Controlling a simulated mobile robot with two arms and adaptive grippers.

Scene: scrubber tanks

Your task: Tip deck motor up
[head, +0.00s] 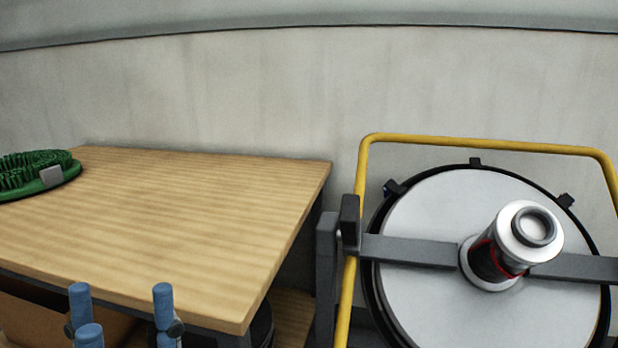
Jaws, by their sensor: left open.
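The deck motor (489,262) is a dark and silver cylinder with a red band and a wide silver cap. It stands out from the middle of a pale round deck (430,225) at the right and leans to the upper right in the head view. A grey crossbar (410,251) runs across the deck on both sides of the motor. My left gripper (122,308) shows only its blue fingertips at the bottom left. It is open and empty, in front of the table's near edge and well left of the deck. My right gripper is out of view.
A wooden table (170,210) fills the left side; its top is mostly clear. A green round brush (38,172) lies at its far left. A yellow tube frame (480,143) arches around the deck. A cardboard box (30,318) sits under the table. A wall closes the back.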

